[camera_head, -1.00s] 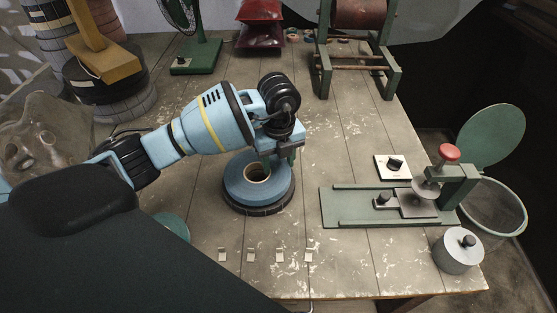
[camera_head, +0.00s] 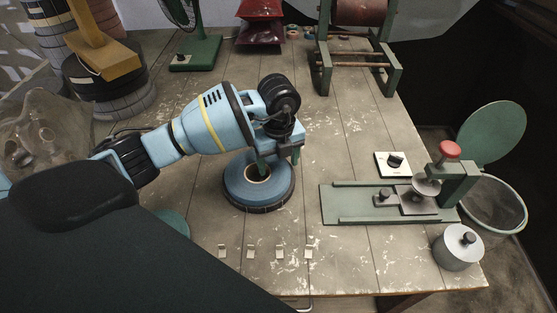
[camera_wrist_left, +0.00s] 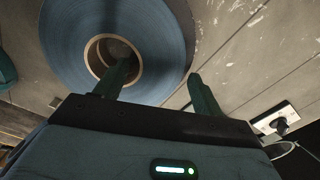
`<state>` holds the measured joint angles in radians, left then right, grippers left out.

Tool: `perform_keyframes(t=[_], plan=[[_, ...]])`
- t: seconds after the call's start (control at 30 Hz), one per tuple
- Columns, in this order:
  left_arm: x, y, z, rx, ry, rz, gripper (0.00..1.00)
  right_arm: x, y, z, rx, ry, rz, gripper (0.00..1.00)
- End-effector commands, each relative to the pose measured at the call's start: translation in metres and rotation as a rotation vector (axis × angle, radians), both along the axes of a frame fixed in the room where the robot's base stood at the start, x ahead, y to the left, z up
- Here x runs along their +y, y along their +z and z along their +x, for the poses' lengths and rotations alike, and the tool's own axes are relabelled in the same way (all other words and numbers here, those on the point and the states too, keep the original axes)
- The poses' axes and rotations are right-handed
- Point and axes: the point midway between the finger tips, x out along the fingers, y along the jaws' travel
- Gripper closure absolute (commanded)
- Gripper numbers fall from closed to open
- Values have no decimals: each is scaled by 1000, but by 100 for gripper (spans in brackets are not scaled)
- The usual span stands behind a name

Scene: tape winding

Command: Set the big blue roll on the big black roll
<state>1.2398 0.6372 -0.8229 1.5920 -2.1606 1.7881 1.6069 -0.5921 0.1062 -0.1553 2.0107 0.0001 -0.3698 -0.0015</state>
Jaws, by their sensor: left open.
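The big blue roll (camera_head: 238,182) lies flat on the big black roll (camera_head: 262,209), whose dark side shows as a band beneath it on the table. The two look roughly centred on each other. My left gripper (camera_head: 278,160) is open above the blue roll's far right side. In the left wrist view the gripper (camera_wrist_left: 158,72) straddles the wall of the blue roll (camera_wrist_left: 65,45): one finger is at the core hole, the other beyond the outer edge. I cannot tell whether the fingers touch the roll.
To the right stand a green press-like fixture (camera_head: 345,203), a white switch box (camera_head: 392,164) and a grey canister (camera_head: 458,248). Several small tabs (camera_head: 251,252) lie near the front. A stack of rolls (camera_head: 122,100) stands back left. The table's middle is clear.

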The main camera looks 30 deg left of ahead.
Motion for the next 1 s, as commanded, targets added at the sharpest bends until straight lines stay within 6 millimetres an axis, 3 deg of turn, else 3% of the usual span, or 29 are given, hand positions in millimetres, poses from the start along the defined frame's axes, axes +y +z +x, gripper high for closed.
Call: perform_keyframes(t=[0.17, 0.5, 0.7, 1.0], plan=[[0, 18, 1, -4, 0, -2, 31, 0, 2, 1, -4, 0, 1, 64], [0, 87, 1, -6, 0, -1, 31, 0, 8, 4, -12, -1, 1, 64], [-1, 118, 1, -3, 0, -1, 31, 0, 10, 5, -15, -1, 0, 64], [0, 132, 0, 1, 0, -1, 31, 0, 11, 5, -15, -1, 0, 64]])
